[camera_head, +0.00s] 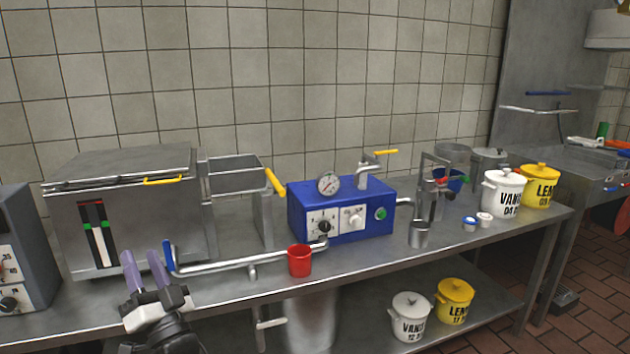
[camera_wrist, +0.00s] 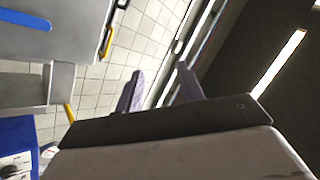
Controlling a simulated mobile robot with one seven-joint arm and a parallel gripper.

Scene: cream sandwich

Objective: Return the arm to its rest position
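My gripper (camera_head: 145,272) is at the lower left in the head view, in front of the steel fryer-like box (camera_head: 125,205) and over the front edge of the steel counter (camera_head: 350,268). Its two purple-grey fingers point up and stand apart, with nothing between them. In the wrist view my gripper (camera_wrist: 158,92) also shows two separated, empty fingers. Behind them are the tiled wall (camera_wrist: 122,62) and a bright ceiling light (camera_wrist: 279,64).
A blue-handled pipe (camera_head: 225,264) runs just right of my gripper to a red cup (camera_head: 299,261). A blue machine (camera_head: 341,209) stands mid-counter. White (camera_head: 503,193) and yellow (camera_head: 540,187) pots stand at the right. A grey unit (camera_head: 22,250) is at the far left.

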